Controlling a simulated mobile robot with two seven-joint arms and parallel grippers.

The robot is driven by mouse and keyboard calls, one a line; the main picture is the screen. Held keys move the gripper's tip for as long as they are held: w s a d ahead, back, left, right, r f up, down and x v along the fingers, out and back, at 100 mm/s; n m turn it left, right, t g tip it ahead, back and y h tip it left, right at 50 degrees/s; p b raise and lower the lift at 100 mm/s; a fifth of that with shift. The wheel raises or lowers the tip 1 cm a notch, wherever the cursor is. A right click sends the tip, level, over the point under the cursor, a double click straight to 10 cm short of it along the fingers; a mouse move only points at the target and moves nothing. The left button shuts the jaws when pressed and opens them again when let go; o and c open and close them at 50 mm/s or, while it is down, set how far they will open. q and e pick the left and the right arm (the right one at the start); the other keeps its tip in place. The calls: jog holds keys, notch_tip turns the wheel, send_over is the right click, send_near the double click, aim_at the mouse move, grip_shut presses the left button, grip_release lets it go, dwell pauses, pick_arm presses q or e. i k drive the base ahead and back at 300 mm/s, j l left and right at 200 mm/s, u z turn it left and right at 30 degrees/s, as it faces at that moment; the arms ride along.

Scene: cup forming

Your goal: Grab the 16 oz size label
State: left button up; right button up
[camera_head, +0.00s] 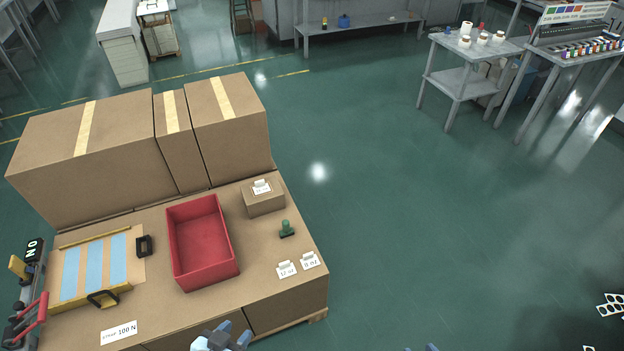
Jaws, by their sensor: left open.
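A small white label stand (262,187) sits on top of a small cardboard box (265,204) at the right of the work surface. Its print is too small to read surely; it may be the 16 oz label. Two similar label stands stand near the right front edge: one (286,269) seems to read 12 oz, the other (310,261) seems to read 8 oz. My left gripper (234,333) is open and empty at the bottom edge, in front of and apart from the labels. Only a blue tip of my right gripper (422,348) shows at the bottom edge.
A red bin (204,278) stands left of the small box. A green stamp-like object (286,229) stands between box and front labels. Large cartons (90,160) line the back. A board with blue strips (92,268) and a press (25,300) are left. Open floor lies right.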

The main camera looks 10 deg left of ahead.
aim_at(260, 186)
jog(key=i+l+z, duration=0.35)
jog(key=l+z, duration=0.15)
jog(key=i+l+z, duration=0.3)
jog(key=i+z, duration=0.2)
jog(key=i+u, duration=0.4)
jog(key=i+l+u, duration=0.15)
jog(key=i+u, duration=0.25)
jog(key=i+l+u, duration=0.25)
jog(key=u, duration=0.15)
jog(key=i+u, duration=0.15)
jog(key=u, duration=0.35)
jog(key=i+l+u, duration=0.15)
jog(key=u, duration=0.35)
jog(key=i+l+u, duration=0.15)
jog(key=u, duration=0.3)
jog(key=i+l+u, duration=0.1)
jog(key=l+u, duration=0.15)
jog(key=u, duration=0.25)
jog(key=l+u, duration=0.25)
jog(key=u, duration=0.25)
jog(key=l+u, duration=0.3)
jog(key=u, duration=0.2)
jog(key=l+u, duration=0.7)
jog(key=i+l, duration=0.05)
